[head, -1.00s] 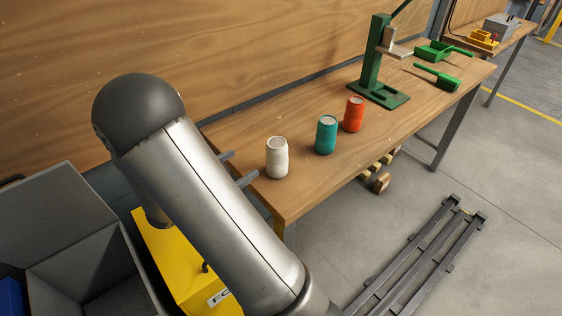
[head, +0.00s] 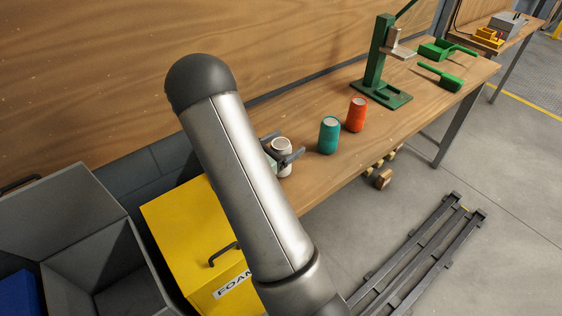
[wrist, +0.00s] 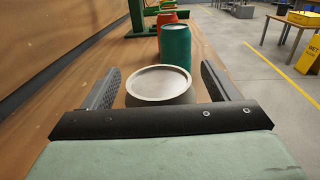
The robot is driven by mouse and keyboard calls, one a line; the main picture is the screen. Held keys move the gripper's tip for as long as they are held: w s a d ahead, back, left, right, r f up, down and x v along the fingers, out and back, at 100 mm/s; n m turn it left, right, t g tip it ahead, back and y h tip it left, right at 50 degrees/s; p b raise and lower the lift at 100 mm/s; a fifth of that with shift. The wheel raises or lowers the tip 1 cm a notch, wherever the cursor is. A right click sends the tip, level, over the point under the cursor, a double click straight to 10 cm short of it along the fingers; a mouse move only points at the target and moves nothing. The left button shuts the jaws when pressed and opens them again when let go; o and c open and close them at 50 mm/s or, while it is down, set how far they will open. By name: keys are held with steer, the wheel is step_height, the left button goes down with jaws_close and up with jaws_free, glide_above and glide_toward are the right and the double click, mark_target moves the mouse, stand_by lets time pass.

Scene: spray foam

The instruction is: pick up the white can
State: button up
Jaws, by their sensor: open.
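The white can (head: 283,148) stands upright near the near-left end of the wooden workbench (head: 318,179). My gripper (head: 285,147) is open, with one finger on each side of the can. In the wrist view, the can's grey top (wrist: 161,84) sits between the two open fingers (wrist: 163,86), with gaps visible on both sides. The lower part of the can is hidden by my gripper's body in that view.
A teal can (head: 328,136) and an orange-red can (head: 357,115) stand beyond the white can. A green press (head: 376,75) stands farther along the bench. A yellow foam box (head: 190,235) and a grey bin (head: 100,250) are at left.

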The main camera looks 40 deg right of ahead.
steer(key=shift+d, duration=0.25)
steer(key=c, duration=1.3)
